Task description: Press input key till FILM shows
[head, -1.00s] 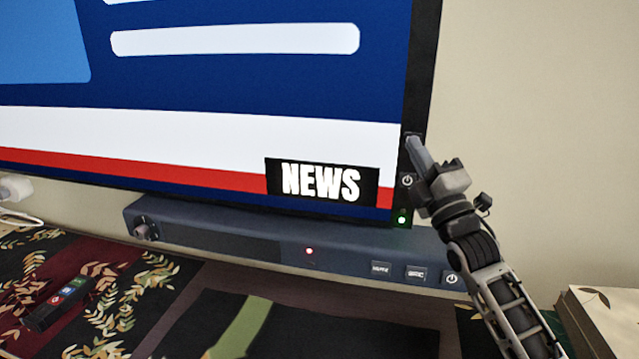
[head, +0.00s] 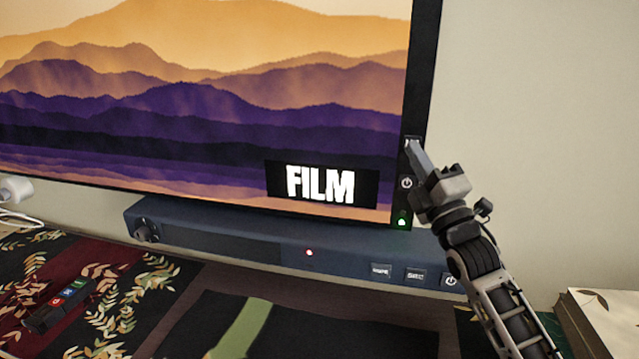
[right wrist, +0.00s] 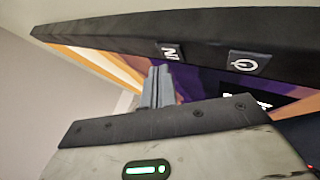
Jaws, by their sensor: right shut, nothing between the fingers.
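The television (head: 200,110) shows a picture of orange and purple mountains, with the word FILM on a black label (head: 321,185) at its lower right. My right gripper (head: 412,150) is shut and empty, its fingertips at the input key on the right bezel. In the head view the fingers mostly cover that key. In the right wrist view the input key (right wrist: 170,52) shows on the bezel just beyond the closed fingers (right wrist: 158,85); whether they touch cannot be told. The power key (head: 406,183) sits below it. My left gripper is not in view.
A dark soundbar-like box (head: 230,243) with a knob and several keys stands below the screen. A remote (head: 58,306) lies on the patterned cloth at left. Books (head: 603,318) are stacked at lower right. The wall right of the screen is clear.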

